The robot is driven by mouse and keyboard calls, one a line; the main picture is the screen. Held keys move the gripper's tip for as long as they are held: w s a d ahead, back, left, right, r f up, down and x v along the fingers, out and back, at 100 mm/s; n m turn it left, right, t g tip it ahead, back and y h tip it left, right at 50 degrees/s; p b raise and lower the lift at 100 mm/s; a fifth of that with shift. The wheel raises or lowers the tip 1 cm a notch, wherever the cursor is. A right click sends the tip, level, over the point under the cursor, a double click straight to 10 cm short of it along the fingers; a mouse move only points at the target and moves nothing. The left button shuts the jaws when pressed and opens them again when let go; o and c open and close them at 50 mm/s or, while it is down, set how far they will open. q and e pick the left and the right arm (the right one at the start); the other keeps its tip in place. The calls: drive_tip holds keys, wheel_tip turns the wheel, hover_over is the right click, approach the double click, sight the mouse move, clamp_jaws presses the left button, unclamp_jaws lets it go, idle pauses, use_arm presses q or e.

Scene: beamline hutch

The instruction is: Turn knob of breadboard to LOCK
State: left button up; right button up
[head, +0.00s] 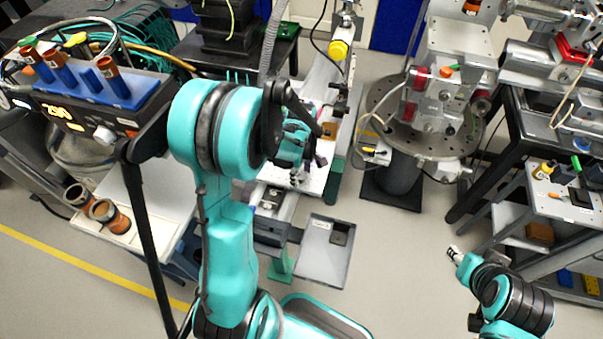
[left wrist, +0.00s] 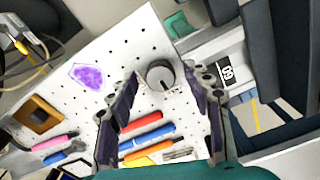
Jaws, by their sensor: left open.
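The breadboard (left wrist: 115,50) is a white perforated plate, tilted in the left wrist view. Its knob (left wrist: 160,74) is a round grey dial with a pale pointer mark; small lettering beside it is too small to read.
On the breadboard lie a purple patch (left wrist: 88,75), a yellow-brown square part (left wrist: 38,115), and several pens, including a red one (left wrist: 141,125). A round perforated stage (head: 400,130) stands to the right. Open floor (head: 400,230) lies between the benches.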

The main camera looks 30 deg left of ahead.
use_arm(q)
clamp_jaws()
drive_tip(key=shift+m, duration=0.4)
drive_tip(key=m, duration=0.3)
drive_tip(key=shift+m+b, duration=0.3)
drive_tip(key=shift+b, duration=0.1)
drive_tip(key=m, duration=0.4)
drive_tip(key=shift+m+b, duration=0.3)
drive_tip(key=m, duration=0.4)
drive_tip(key=shift+a+m+b, duration=0.1)
drive_tip(key=shift+m+b, duration=0.25)
drive_tip(key=shift+m, duration=2.15)
